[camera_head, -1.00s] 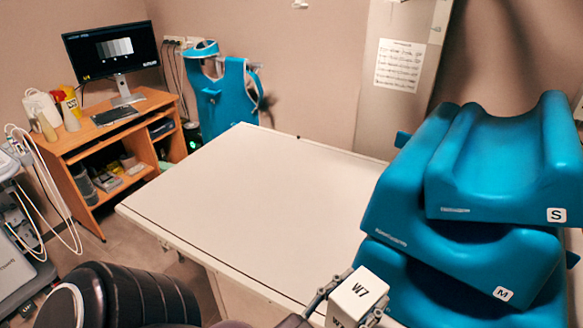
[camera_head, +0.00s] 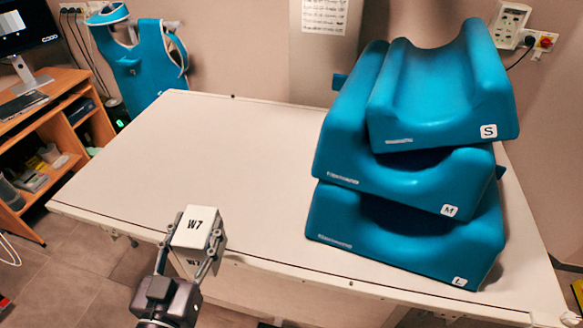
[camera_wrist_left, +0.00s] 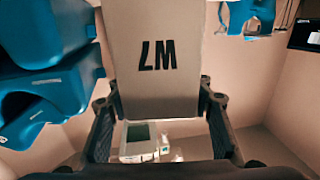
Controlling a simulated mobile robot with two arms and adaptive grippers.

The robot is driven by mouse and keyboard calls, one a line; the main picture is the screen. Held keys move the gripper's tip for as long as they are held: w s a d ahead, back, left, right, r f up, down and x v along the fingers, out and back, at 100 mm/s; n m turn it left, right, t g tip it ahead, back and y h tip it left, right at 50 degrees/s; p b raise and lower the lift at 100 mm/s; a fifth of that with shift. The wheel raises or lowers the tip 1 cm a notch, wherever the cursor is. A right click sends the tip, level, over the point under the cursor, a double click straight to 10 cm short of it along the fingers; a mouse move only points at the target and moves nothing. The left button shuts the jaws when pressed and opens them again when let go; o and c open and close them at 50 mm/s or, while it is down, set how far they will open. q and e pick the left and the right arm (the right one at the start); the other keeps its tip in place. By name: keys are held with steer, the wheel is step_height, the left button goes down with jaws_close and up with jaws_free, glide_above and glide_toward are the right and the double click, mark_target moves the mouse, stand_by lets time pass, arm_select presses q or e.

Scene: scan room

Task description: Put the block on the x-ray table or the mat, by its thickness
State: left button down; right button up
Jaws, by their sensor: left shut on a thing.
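The block is a white box marked W7 (camera_head: 199,226). My left gripper (camera_head: 193,243) is shut on it, one finger on each side. In the head view they overlap the near edge of the white x-ray table (camera_head: 235,140); I cannot tell how high the block is. In the left wrist view the block (camera_wrist_left: 157,75) stands between the fingers of the left gripper (camera_wrist_left: 160,103), its W7 label upside down. I cannot make out a mat. My right gripper is not in view.
Stacked blue cushions marked S (camera_head: 430,105), M (camera_head: 345,155) and L (camera_head: 350,225) fill the table's right part. The table's left and middle are clear. A wooden desk (camera_head: 60,130) stands at the left, and a blue apron (camera_head: 150,65) hangs behind.

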arm_select(q)
steer(key=w+r+m+h+b, duration=0.1)
steer(key=w+r+m+h, duration=0.2)
steer(key=w, duration=1.1)
steer(key=w+a+r+n+b, duration=0.1)
steer(key=w+a+r, duration=0.5)
steer(key=w+r, duration=0.45)
step_height(320, 180, down, 20)
steer(key=p, duration=0.1)
steer(key=shift+s+g+y+p, duration=0.3)
steer(key=shift+s+p, duration=0.1)
steer(key=shift+a+f, duration=0.1)
steer(key=c, duration=1)
jaws_free()
steer(key=shift+s+f, duration=0.1)
steer(key=shift+f, duration=0.05)
steer(key=shift+o, duration=0.2)
